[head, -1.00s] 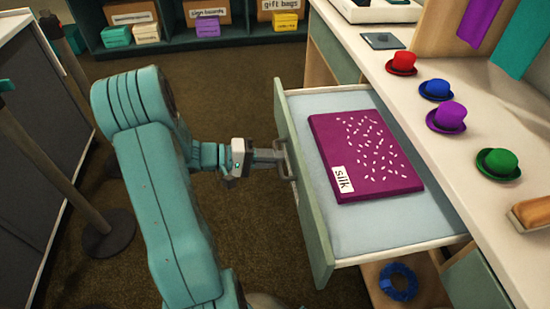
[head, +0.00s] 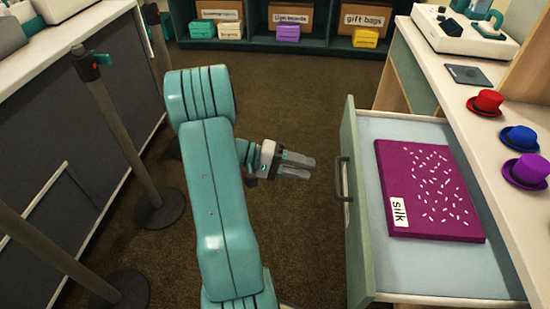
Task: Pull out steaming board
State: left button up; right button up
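The steaming board (head: 436,190) is a flat magenta board with white flecks and a label reading "silk". It lies flat inside the pulled-out drawer (head: 362,215), on its pale blue floor. The drawer's dark handle (head: 343,178) is on its front, facing left. My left gripper (head: 298,166) is left of the handle, apart from it and empty. Its two fingers point right with a small gap between them. My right gripper is not in view.
Red (head: 486,103), blue (head: 519,138) and purple (head: 526,172) hats stand on the white counter (head: 440,65) above the drawer. Posts (head: 125,140) stand on the left by a dark cabinet (head: 70,130). A shelf with labelled boxes (head: 290,18) is at the back. The brown floor between is clear.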

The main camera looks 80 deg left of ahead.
pick_arm(q)
jog(key=v, duration=0.8)
jog(key=shift+s+p, duration=0.25)
jog(key=shift+p, duration=0.1)
jog(key=shift+a, duration=0.15)
